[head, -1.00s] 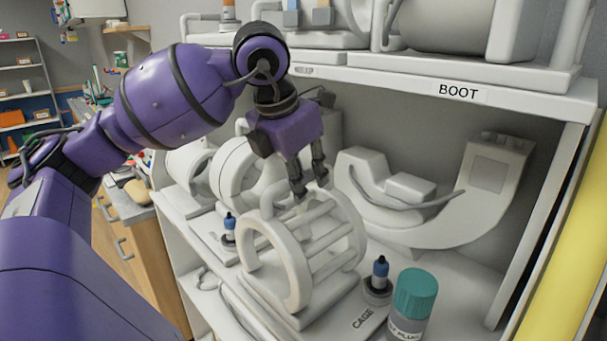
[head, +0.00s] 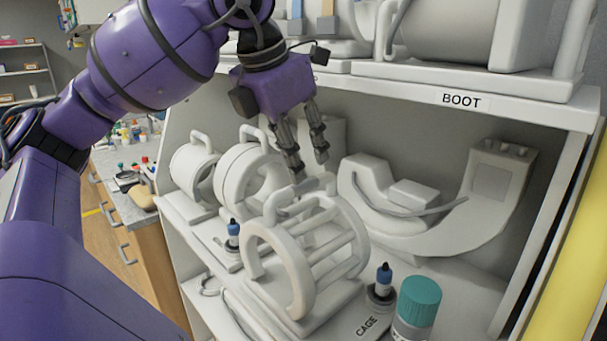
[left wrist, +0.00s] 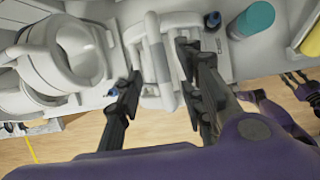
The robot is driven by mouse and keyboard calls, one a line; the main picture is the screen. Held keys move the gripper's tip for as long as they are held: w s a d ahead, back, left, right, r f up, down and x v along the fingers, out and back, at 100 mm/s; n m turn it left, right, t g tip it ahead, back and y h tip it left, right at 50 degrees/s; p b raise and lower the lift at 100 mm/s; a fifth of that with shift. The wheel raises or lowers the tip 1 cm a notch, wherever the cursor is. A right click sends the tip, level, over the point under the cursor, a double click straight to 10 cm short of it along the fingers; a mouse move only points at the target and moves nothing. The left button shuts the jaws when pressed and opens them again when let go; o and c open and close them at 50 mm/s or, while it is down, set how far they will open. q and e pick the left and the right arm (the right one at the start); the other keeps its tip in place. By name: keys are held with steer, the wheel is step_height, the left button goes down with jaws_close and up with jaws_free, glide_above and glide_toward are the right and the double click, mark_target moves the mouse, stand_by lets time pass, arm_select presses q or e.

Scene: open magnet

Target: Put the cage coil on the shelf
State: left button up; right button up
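The white cage coil (head: 300,268), two rings joined by bars, stands upright on its base on the lower shelf (head: 450,290), behind the CAGE label (head: 366,325). It also shows between the fingers in the left wrist view (left wrist: 160,65). My left gripper (head: 309,168) is above the coil's top, fingers pointing down. Its fingers are spread and empty, and look clear of the coil in the head view. What seems to be my right gripper (left wrist: 294,84) shows small at the right edge of the left wrist view; its opening is unclear.
Other white coils (head: 245,180) stand to the left, and a large curved coil (head: 440,215) behind right. Small blue-capped bottles (head: 383,280) and a teal-capped jar (head: 417,305) stand close by. The upper BOOT shelf (head: 530,108) overhangs behind the gripper.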

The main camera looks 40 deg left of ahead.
arm_select(q)
steer(key=v, duration=0.3)
steer(key=shift+s+r, duration=0.1)
steer(key=shift+r, duration=0.2)
stand_by(0.4)
